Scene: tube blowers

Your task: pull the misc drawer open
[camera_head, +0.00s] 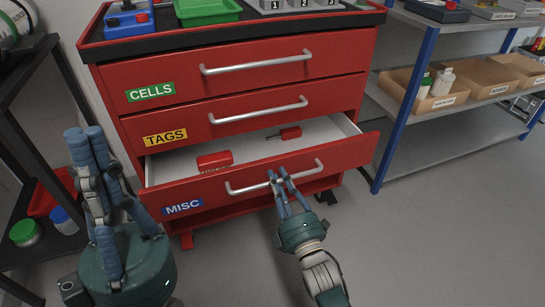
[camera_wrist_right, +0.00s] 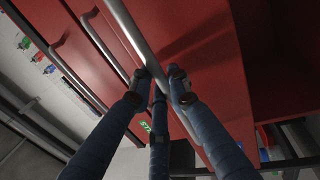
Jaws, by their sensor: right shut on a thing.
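The red misc drawer (camera_head: 265,178) is the lowest of three in the red cabinet and stands partly open, with its blue MISC label (camera_head: 182,207) on the front. My right gripper (camera_head: 277,180) is shut on the drawer's silver bar handle (camera_head: 245,188), right of its middle. The right wrist view also shows the handle (camera_wrist_right: 133,35), with the fingers (camera_wrist_right: 165,80) at it.
The CELLS drawer (camera_head: 180,86) and TAGS drawer (camera_head: 190,129) above are closed. A grey shelf unit with a blue post (camera_head: 405,115) stands close on the right. A dark shelf (camera_head: 45,255) is at the left. The floor (camera_head: 430,240) at the front right is clear.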

